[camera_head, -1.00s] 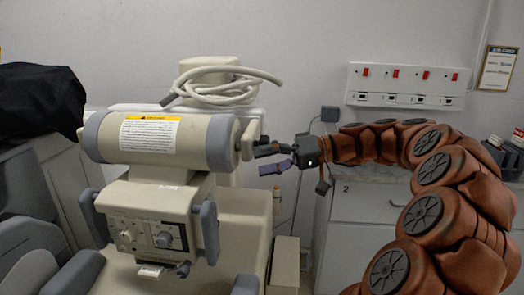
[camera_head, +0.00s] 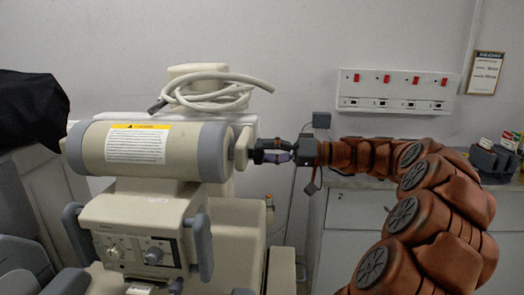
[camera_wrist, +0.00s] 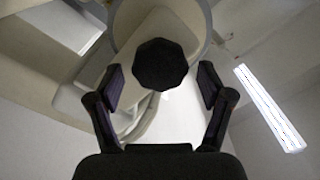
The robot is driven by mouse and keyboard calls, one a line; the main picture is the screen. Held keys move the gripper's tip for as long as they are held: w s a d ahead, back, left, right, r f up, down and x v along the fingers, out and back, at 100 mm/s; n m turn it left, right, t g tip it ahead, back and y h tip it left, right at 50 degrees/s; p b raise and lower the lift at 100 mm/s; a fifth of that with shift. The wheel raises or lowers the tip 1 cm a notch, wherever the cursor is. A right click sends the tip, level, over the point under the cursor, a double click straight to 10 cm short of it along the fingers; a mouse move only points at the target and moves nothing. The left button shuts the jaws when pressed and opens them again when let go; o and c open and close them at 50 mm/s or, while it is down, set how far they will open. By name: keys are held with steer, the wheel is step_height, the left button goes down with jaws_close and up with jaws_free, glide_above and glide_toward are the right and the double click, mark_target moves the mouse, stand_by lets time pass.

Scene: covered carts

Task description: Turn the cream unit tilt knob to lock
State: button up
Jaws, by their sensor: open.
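The cream unit (camera_head: 150,205) has a thick horizontal cylinder with grey bands and a warning label. In the wrist view, a dark many-sided tilt knob (camera_wrist: 161,65) stands out at the unit's end, near the middle of the picture. My gripper (camera_head: 257,155) is at the right end of the cylinder, pointing left at it. In the wrist view its open fingers (camera_wrist: 161,87) sit on either side of the knob, with a visible gap on both sides. In the head view I cannot separate the knob from the dark fingers. The lock marking is not readable.
A coiled cream cable (camera_head: 215,90) lies on top of the unit. A control panel with small knobs (camera_head: 153,255) is below the cylinder. A drawer cabinet (camera_head: 355,212) stands to the right, under a wall panel with red switches (camera_head: 396,91). A black cover (camera_head: 30,112) is at left.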

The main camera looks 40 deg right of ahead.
steer(key=shift+w+a, duration=0.25)
steer(key=shift+a, duration=0.05)
steer(key=shift+c, duration=0.3)
steer(key=c, duration=1.1)
